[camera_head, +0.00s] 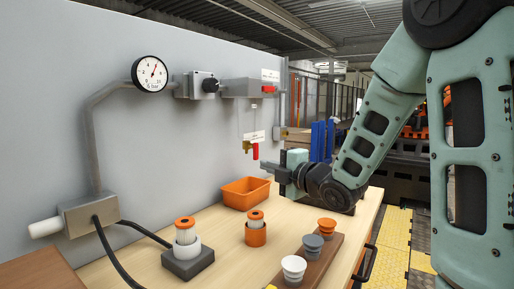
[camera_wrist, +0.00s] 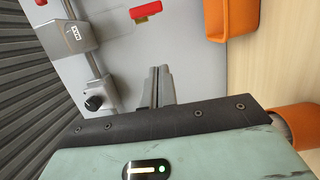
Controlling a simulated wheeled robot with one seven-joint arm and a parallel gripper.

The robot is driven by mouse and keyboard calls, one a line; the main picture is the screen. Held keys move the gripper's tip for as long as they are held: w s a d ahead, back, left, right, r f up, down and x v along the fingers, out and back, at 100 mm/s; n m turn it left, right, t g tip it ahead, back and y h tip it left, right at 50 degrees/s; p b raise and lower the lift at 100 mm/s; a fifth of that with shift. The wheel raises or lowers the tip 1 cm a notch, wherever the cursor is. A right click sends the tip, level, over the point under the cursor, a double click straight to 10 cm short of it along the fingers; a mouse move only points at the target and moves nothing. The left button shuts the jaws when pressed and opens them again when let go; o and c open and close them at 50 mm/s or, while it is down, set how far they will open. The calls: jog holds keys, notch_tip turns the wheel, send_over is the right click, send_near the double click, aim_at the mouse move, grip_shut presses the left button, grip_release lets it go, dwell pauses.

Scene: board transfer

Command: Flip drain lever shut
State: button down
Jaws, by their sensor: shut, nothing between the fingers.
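The drain lever (camera_head: 255,151) is a small red handle hanging down beside a brass fitting (camera_head: 246,147), under a white label on the grey panel. In the wrist view the red lever (camera_wrist: 145,12) lies near the top edge, with a bit of yellow beside it. My gripper (camera_head: 264,166) is shut and empty, just below and to the right of the lever in the head view. In the wrist view my gripper's fingers (camera_wrist: 160,72) are together and point towards the lever, with a visible gap between. I cannot tell whether they touch anything in depth.
An orange bin (camera_head: 246,193) stands on the table below the lever. Another red handle (camera_head: 268,89) is on the grey box above. A pressure gauge (camera_head: 150,73) and black knob (camera_head: 210,85) are on the panel. Filter cartridges (camera_head: 185,232) and cups stand nearer.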

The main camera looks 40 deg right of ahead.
jog(key=shift+w+r+p, duration=0.25)
jog(key=shift+w+p, duration=0.2)
jog(key=shift+p, duration=2.8)
jog(key=w+p, duration=0.1)
jog(key=w, duration=0.1)
jog(key=w+d+p, duration=0.1)
jog(key=w, duration=0.2)
jog(key=w+d+p, duration=0.1)
jog(key=w+p, duration=0.1)
jog(key=w, duration=0.1)
jog(key=shift+w+f, duration=0.2)
jog(key=shift+w+d+f, duration=0.1)
jog(key=shift+w+d, duration=0.15)
jog(key=shift+d, duration=0.2)
jog(key=shift+d+f+n+t+b, duration=0.2)
jog(key=shift+n+b, duration=0.3)
jog(key=shift+b, duration=1.05)
jog(key=shift+d+f+n+t+b, duration=0.15)
jog(key=shift+n+b, duration=0.35)
jog(key=shift+b, duration=1)
jog(key=n+t+y+b, duration=0.1)
jog(key=n+y+b, duration=0.3)
jog(key=n+b, duration=1.95)
send_near(257, 157)
jog(key=s+d+f+m+b, duration=0.2)
jog(key=s+d+m+b, duration=0.3)
jog(key=s+m+b, duration=0.1)
jog(key=shift+s+m+b, duration=0.3)
jog(key=shift+s+m, duration=0.05)
jog(key=shift+s, duration=0.5)
